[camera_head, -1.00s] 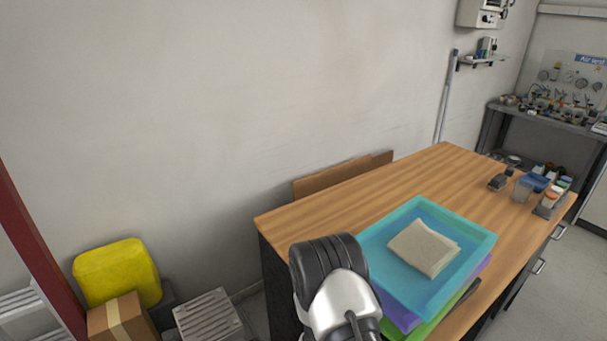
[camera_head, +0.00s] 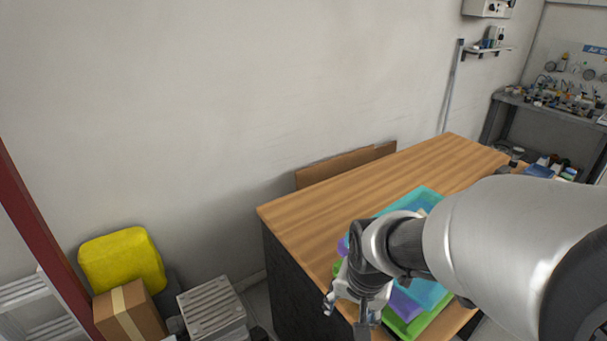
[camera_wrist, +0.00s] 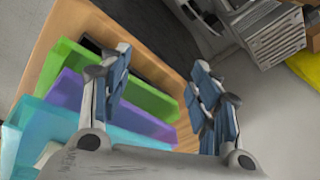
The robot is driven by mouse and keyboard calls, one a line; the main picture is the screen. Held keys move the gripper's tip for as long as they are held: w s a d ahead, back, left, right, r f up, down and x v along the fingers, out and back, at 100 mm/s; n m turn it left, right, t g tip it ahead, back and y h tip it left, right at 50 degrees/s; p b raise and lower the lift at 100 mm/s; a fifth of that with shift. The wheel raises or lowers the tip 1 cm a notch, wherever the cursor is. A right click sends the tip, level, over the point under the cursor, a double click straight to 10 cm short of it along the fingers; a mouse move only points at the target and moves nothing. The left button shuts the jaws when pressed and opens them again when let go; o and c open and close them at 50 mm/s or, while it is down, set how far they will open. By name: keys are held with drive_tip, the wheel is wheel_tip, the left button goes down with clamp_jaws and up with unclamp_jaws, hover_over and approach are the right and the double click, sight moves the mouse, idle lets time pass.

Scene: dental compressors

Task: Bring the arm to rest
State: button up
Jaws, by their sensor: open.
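My gripper (camera_head: 347,318) hangs at the near left corner of the wooden table, just off the stacked trays. In the wrist view my gripper (camera_wrist: 165,75) has its two fingers wide apart with nothing between them. My arm crosses the lower right of the head view and hides much of the table and trays. The wrist view looks past the table's edge toward the floor.
A wooden table (camera_head: 330,210) carries a teal tray (camera_head: 428,195), a purple tray (camera_wrist: 95,100) and a green tray (camera_wrist: 130,88). A grey slatted crate (camera_head: 212,308), a cardboard box (camera_head: 128,312) and a yellow container (camera_head: 122,262) stand at the lower left.

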drive_tip(key=s+d+r+n+t, duration=0.1)
drive_tip(key=s+d+r+n, duration=0.1)
drive_tip(key=s+r, duration=0.3)
drive_tip(key=s+d+r+n, duration=0.2)
drive_tip(key=s+r, duration=0.4)
drive_tip(key=s, duration=0.4)
drive_tip(key=shift+s+d+r+n+t, duration=0.3)
drive_tip(key=shift+s+t, duration=0.05)
drive_tip(key=shift+t, duration=0.05)
